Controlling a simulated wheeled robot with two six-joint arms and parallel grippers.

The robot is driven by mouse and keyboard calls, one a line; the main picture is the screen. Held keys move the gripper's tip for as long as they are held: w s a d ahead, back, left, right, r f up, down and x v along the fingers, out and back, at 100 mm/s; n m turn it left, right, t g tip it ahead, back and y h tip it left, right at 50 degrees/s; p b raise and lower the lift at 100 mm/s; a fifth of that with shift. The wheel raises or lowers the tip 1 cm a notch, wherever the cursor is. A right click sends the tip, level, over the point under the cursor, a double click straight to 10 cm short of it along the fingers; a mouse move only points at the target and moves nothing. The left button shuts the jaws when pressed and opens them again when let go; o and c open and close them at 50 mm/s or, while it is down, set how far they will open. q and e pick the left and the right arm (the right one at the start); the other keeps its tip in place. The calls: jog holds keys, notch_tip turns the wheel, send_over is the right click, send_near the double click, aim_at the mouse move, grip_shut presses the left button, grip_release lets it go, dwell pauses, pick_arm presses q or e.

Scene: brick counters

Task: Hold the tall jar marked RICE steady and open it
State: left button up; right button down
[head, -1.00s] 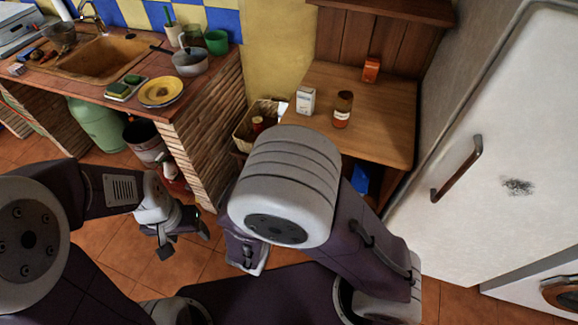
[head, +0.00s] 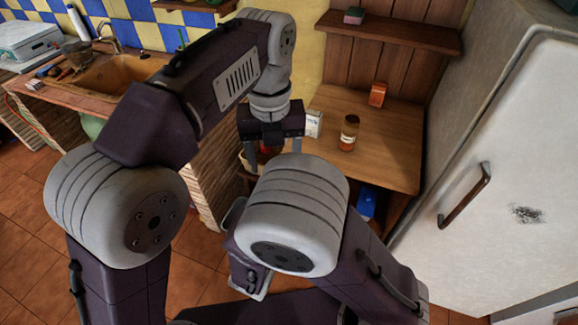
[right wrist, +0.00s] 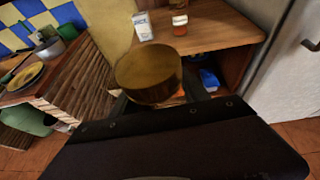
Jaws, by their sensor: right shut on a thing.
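A round, brownish-gold lid (right wrist: 148,75) fills the middle of the right wrist view. It tops a jar whose body is mostly hidden below, so no marking on it can be read. My right gripper (right wrist: 157,98) is shut on this jar, its dark fingers at either side beneath the lid. In the head view my own right arm hides this gripper and the jar. My left gripper (head: 279,150) points down beyond that arm. Its two fingers are wide apart, with nothing clearly held between them.
A wooden table (head: 390,150) bears a small amber jar (head: 348,134), a white carton (head: 314,124) and an orange box (head: 377,94). A blue object (head: 366,204) lies below. A white fridge (head: 510,200) stands right. The tiled counter with a sink (head: 118,80) is left.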

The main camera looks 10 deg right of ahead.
pick_arm(q)
jog(key=s+d, duration=0.1)
jog(key=s+d+m, duration=0.1)
jog(key=shift+d+f, duration=0.3)
jog(key=shift+f, duration=0.1)
notch_tip(320, 180, down, 8)
jog(key=shift+f, duration=0.1)
grip_shut()
jog(key=n, duration=0.3)
jog(key=shift+o, duration=0.5)
grip_release()
jog(key=shift+a, duration=0.1)
